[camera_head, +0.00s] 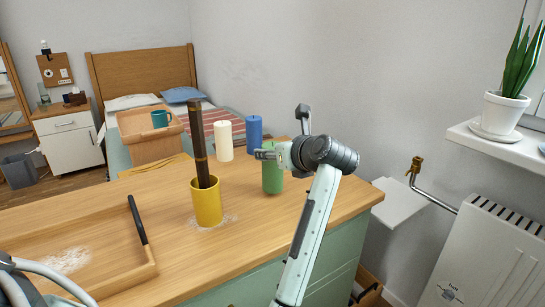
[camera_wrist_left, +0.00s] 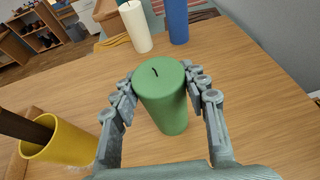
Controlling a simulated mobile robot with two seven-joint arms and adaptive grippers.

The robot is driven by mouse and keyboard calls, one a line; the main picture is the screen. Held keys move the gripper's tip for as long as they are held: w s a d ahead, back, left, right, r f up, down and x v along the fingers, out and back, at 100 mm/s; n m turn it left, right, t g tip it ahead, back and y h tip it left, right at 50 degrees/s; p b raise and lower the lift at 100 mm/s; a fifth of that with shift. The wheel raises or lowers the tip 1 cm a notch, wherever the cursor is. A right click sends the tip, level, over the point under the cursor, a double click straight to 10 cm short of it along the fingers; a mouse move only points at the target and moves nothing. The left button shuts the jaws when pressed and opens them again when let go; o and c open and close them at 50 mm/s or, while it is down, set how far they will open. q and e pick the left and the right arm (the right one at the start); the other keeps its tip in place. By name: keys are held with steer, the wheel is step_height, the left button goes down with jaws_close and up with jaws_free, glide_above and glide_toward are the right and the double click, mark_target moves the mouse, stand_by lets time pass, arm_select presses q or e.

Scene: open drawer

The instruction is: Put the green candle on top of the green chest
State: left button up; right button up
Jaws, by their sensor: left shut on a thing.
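The green candle (camera_head: 273,180) is upright at the right part of the wooden top of the green chest (camera_head: 335,255). Its base appears to be on or just above the wood; I cannot tell if it touches. My left gripper (camera_head: 266,155) is shut on the candle near its upper part, coming from the right side in the head view. In the left wrist view the green candle (camera_wrist_left: 165,98) sits between the two fingers, its wick and top visible. My right gripper is not in view.
A yellow cup (camera_head: 207,205) with a dark stick stands left of the candle. A white candle (camera_head: 223,141) and a blue candle (camera_head: 254,130) stand behind. A wooden tray (camera_head: 140,284) lies at the left. A radiator (camera_head: 490,255) and a plant (camera_head: 503,112) are at the right.

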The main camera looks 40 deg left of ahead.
arm_select(q)
steer(key=shift+f, duration=0.65)
steer(key=shift+f, duration=0.2)
steer(key=o, duration=1.4)
steer(key=shift+c, duration=0.2)
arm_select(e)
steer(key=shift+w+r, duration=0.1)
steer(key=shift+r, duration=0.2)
arm_select(q)
steer(key=shift+r, duration=0.1)
steer(key=shift+r, duration=0.2)
steer(key=b+v, duration=0.1)
steer(key=v, duration=1.1)
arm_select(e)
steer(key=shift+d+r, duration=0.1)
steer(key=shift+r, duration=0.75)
